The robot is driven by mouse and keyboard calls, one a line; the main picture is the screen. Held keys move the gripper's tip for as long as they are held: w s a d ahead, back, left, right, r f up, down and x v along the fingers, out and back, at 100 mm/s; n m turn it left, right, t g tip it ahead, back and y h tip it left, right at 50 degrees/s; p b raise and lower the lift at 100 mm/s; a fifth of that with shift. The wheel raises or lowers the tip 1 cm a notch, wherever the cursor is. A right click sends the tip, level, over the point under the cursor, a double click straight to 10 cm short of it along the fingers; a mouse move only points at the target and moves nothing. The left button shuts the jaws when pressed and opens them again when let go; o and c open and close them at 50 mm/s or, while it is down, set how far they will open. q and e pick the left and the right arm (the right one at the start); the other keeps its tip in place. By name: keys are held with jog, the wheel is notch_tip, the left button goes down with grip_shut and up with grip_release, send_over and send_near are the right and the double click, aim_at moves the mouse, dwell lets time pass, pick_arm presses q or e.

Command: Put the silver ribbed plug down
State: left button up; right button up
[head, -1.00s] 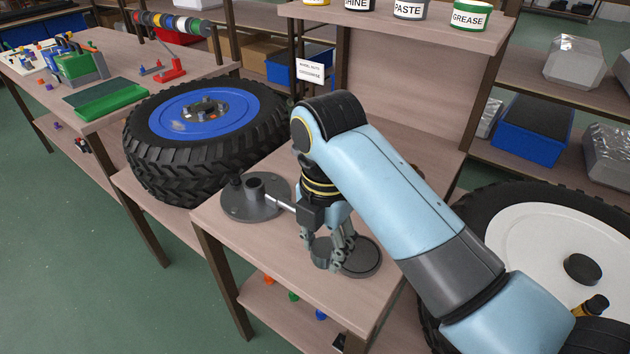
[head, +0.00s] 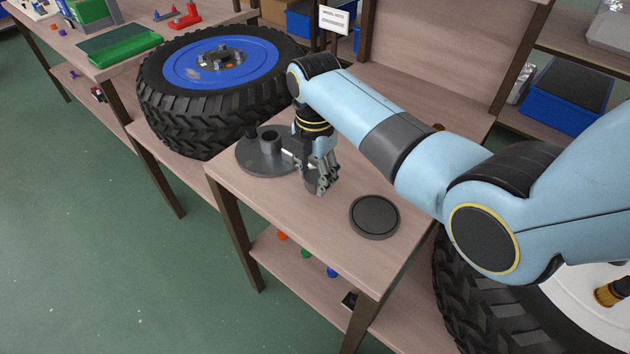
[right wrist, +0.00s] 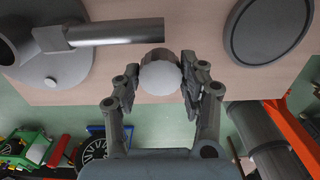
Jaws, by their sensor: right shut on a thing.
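The silver ribbed plug (head: 313,184) is between the fingers of my right gripper (head: 322,186), low over the wooden table, left of the round dark pad. I cannot tell whether its underside touches the tabletop. In the right wrist view the plug (right wrist: 160,72) shows a smooth grey round end, with a strip of ribbed side above it. The right gripper (right wrist: 158,86) is shut on it there, and the right finger covers its edge. My left gripper is in neither current view.
A grey flanged fixture (head: 258,160) with an upright socket stands just left of the gripper; its silver bar (right wrist: 115,33) lies close by. The round dark pad (head: 375,216) is empty. The front tabletop (head: 300,222) is clear. A blue-hubbed tyre (head: 165,120) lies at left.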

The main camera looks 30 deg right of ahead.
aim_at(315, 176)
notch_tip(315, 176, down, 2)
jog(key=shift+f, duration=0.15)
jog(key=o, duration=1.3)
pick_arm(q)
jog(key=shift+s+a+f, duration=0.15)
jog(key=shift+s+f, duration=0.05)
jog(key=shift+s, duration=0.55)
pick_arm(e)
jog(key=shift+r, duration=0.55)
pick_arm(q)
jog(key=shift+w+r+p, duration=0.15)
jog(key=shift+r+p, duration=0.45)
jog(key=shift+r, duration=0.15)
pick_arm(e)
notch_tip(315, 176, up, 11)
